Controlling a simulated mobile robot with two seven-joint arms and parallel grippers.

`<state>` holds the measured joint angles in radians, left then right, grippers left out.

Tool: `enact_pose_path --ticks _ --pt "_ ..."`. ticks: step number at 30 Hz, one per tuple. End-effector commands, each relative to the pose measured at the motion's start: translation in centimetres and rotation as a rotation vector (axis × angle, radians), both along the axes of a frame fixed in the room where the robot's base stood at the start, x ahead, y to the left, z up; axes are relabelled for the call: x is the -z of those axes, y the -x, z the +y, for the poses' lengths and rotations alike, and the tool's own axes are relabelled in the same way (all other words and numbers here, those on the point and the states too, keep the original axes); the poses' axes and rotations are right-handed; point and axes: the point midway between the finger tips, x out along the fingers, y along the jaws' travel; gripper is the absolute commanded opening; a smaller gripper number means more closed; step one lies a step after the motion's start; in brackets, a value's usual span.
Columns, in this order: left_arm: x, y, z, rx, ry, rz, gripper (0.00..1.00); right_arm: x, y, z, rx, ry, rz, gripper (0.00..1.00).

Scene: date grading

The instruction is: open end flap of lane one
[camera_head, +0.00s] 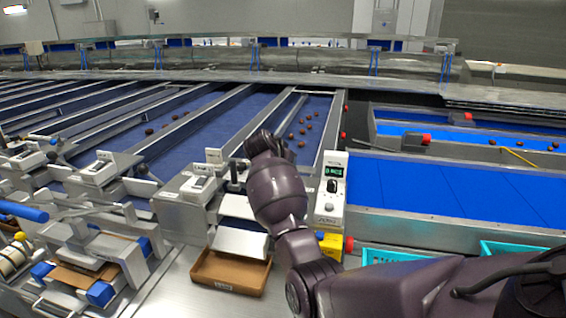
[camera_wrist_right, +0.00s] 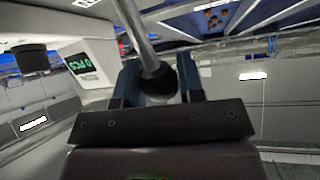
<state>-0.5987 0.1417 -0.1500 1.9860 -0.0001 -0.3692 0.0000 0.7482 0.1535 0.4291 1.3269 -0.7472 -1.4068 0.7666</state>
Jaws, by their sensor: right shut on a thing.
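Lane one appears to be the rightmost blue belt lane (camera_head: 306,122), with several brown dates on it. My right arm reaches over its near end in the head view. My right gripper (camera_wrist_right: 158,88) is shut on a black knob (camera_wrist_right: 159,84) at the end of a metal lever (camera_wrist_right: 137,32) in the right wrist view. In the head view the arm hides most of the gripper and the knob. The pale chute plate (camera_head: 240,242) below the lane end slopes over a brown cardboard tray (camera_head: 230,272). The flap itself cannot be made out. My left gripper is not in view.
A counter box with a green display (camera_head: 331,187) stands close to the right of my arm; it also shows in the right wrist view (camera_wrist_right: 88,68). Teal crates (camera_head: 395,257) stand at lower right, partly behind my arm. More lanes lie to the left.

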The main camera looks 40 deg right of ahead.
Motion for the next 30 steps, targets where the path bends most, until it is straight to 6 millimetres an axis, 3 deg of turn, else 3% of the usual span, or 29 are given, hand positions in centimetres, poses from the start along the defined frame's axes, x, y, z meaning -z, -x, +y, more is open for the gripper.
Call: enact_pose_path --ticks 23,24,28,30 --pt "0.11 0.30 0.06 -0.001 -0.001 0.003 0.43 0.86 -0.70 -0.77 -0.001 0.001 0.001 0.00" --pt "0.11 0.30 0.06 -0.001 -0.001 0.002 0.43 0.87 -0.70 -0.77 -0.001 0.000 0.002 0.39" --pt "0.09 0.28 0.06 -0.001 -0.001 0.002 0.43 0.84 -0.70 -0.76 -0.001 -0.001 0.001 0.59" --pt "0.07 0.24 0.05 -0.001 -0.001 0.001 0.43 0.80 -0.70 -0.77 -0.001 -0.001 0.001 0.60"
